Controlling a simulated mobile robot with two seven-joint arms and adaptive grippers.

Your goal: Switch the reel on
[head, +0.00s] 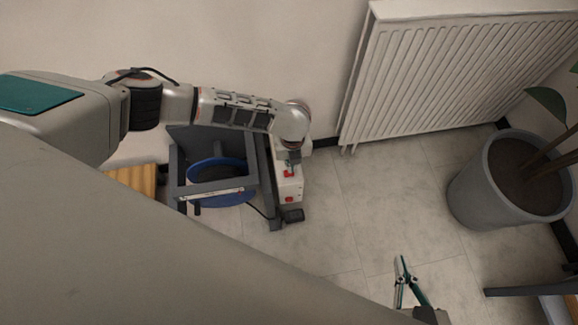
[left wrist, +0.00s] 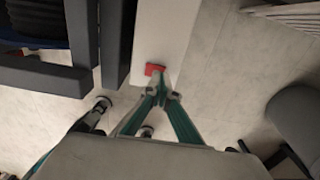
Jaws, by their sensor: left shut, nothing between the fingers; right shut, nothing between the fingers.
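The reel (head: 218,170) is blue and sits in a dark grey frame (head: 181,165) on the floor. A white control box (head: 294,188) stands at the frame's right side, with two red parts on it. One red switch (head: 288,174) is beside my left gripper (head: 290,163), which points down at the box. In the left wrist view the shut teal fingertips (left wrist: 162,94) are just below a red switch (left wrist: 154,70) on the white box (left wrist: 160,35). I cannot tell whether they touch it. My right gripper (head: 401,260) is shut and empty above the floor.
A white radiator (head: 440,80) hangs on the wall at upper right. A grey plant pot (head: 480,190) stands at the right. A wooden piece (head: 135,180) is left of the frame. The tiled floor between box and pot is clear.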

